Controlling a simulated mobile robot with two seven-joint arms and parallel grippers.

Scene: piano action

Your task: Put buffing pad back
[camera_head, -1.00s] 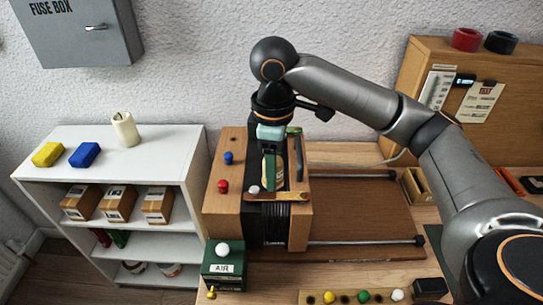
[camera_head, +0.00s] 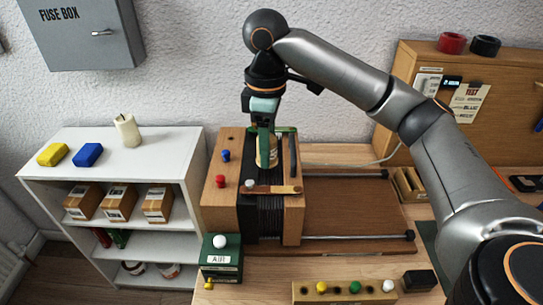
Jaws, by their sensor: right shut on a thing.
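My right gripper (camera_head: 265,112) hangs over the back of the wooden block unit, pointing down from the arm that comes in from the right. It is shut on a narrow dark green piece (camera_head: 265,142), which hangs below the pale teal part of the gripper. I cannot tell for sure whether this piece is the buffing pad. A cream jar (camera_head: 273,153) stands close behind it on the unit. A yellow block (camera_head: 52,154) and a blue block (camera_head: 87,154) lie on top of the white shelf. My left gripper is not in view.
The wooden unit (camera_head: 222,165) carries red, blue and white knobs and a wooden-handled tool (camera_head: 272,190). Two rails run right from it over a brown board (camera_head: 350,210). A cream candle-like cylinder (camera_head: 127,130) stands on the white shelf. The shelf top's front right is clear.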

